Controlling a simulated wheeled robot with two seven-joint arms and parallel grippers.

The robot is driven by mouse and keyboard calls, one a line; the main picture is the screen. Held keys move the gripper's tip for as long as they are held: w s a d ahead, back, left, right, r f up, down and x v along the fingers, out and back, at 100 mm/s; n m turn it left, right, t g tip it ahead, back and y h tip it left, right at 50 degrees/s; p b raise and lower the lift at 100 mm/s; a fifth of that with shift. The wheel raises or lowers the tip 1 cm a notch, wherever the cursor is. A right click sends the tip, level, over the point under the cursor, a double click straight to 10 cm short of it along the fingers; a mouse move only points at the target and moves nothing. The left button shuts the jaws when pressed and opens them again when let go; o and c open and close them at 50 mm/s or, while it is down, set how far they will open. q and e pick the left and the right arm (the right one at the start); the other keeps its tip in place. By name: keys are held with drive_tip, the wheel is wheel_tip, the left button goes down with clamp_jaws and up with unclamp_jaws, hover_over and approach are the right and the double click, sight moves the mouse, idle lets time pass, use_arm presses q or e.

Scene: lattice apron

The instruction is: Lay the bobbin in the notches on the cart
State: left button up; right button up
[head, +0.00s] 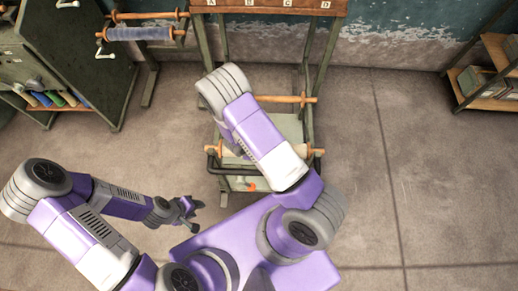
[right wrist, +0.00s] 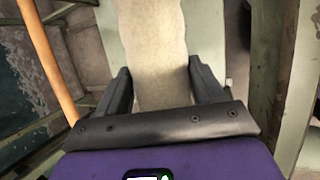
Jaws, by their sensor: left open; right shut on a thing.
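The bobbin (head: 234,149) is a cream-wrapped roll with orange-brown ends, lying crosswise over the cart (head: 226,171) in the head view. My right arm covers its middle. In the right wrist view the cream roll (right wrist: 155,50) runs between the two dark fingers of my right gripper (right wrist: 162,88), which is shut on it. The right gripper is hidden behind its arm in the head view. The cart's notches cannot be made out, so I cannot tell whether the bobbin touches them. My left gripper (head: 190,212) is open and empty, left of the cart.
A wooden rod (head: 298,99) crosses behind the bobbin, under a rack board (head: 270,5) with letters. A stand with a blue-grey roll (head: 140,33) and a green cabinet (head: 70,50) are at upper left. A shelf (head: 490,80) stands at right. The floor at right is clear.

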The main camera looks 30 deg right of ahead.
drive_tip(key=shift+r, duration=0.1)
idle(0.5)
drive_tip(key=shift+r+p, duration=0.1)
drive_tip(key=shift+p, duration=0.6)
drive_tip(key=shift+a, duration=0.1)
drive_tip(key=shift+f, duration=0.25)
drive_tip(key=shift+f+b, duration=0.5)
drive_tip(key=shift+f, duration=0.6)
drive_tip(key=shift+f, duration=0.25)
drive_tip(key=shift+f, duration=0.25)
idle(0.3)
